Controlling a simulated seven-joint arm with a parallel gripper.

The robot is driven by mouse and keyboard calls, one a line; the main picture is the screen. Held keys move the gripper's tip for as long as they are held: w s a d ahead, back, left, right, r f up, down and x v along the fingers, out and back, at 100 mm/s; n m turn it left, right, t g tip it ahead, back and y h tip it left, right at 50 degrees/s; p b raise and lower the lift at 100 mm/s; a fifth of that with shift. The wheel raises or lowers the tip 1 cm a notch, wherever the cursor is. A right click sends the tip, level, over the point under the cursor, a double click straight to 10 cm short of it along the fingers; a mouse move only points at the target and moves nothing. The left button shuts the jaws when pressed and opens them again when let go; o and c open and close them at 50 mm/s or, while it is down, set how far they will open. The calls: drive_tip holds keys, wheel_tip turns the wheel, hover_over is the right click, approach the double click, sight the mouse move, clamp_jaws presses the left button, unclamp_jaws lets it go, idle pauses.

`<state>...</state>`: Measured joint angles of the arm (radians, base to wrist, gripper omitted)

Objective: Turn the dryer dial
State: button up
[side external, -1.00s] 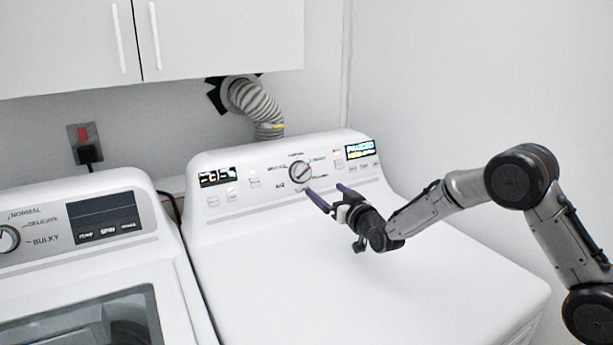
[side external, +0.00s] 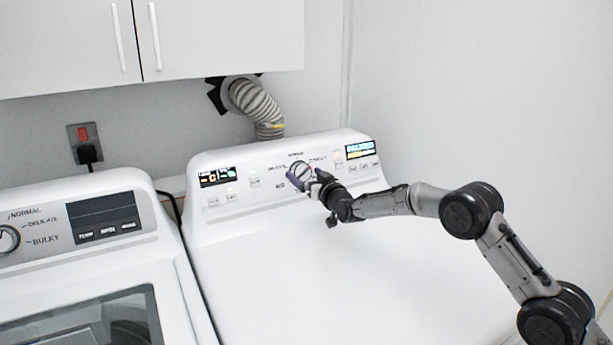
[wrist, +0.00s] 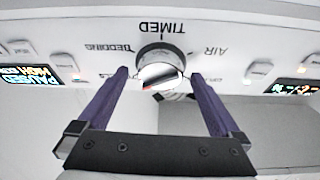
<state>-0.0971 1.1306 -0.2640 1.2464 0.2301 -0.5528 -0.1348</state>
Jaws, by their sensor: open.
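The dryer dial (side external: 299,170) is a round knob with a grey rim in the middle of the dryer's sloped control panel. It also shows in the wrist view (wrist: 160,62), upside down, with labels such as TIMED and AIR around it. My gripper (side external: 300,175) is at the dial in the side view and partly covers it. In the wrist view my gripper (wrist: 155,75) is open, with one purple finger on each side of the dial's lower part. I cannot tell whether the fingers touch the dial.
The white dryer (side external: 290,270) has a wide clear top. Lit displays (side external: 217,177) and buttons flank the dial. A washer (side external: 80,270) stands at the left. A vent hose (side external: 258,108) and cabinets (side external: 200,35) are behind and above.

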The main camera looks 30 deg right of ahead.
drive_tip(key=c, duration=1.3)
drive_tip(key=shift+n, duration=0.4)
drive_tip(key=n+y, duration=0.1)
drive_tip(key=n, duration=0.1)
drive_tip(key=n+y, duration=0.1)
drive_tip(key=n, duration=0.3)
drive_tip(key=shift+d+r+n+g+y, duration=0.1)
drive_tip(key=shift+d+n+g+y, duration=0.2)
drive_tip(key=shift+y, duration=0.1)
drive_tip(key=n+y, duration=0.1)
drive_tip(key=n, duration=0.2)
drive_tip(key=n+g+y, duration=0.1)
drive_tip(key=n, duration=0.3)
drive_tip(key=shift+w+r+g, duration=0.1)
drive_tip(key=shift+g, duration=0.2)
drive_tip(key=o, duration=1.3)
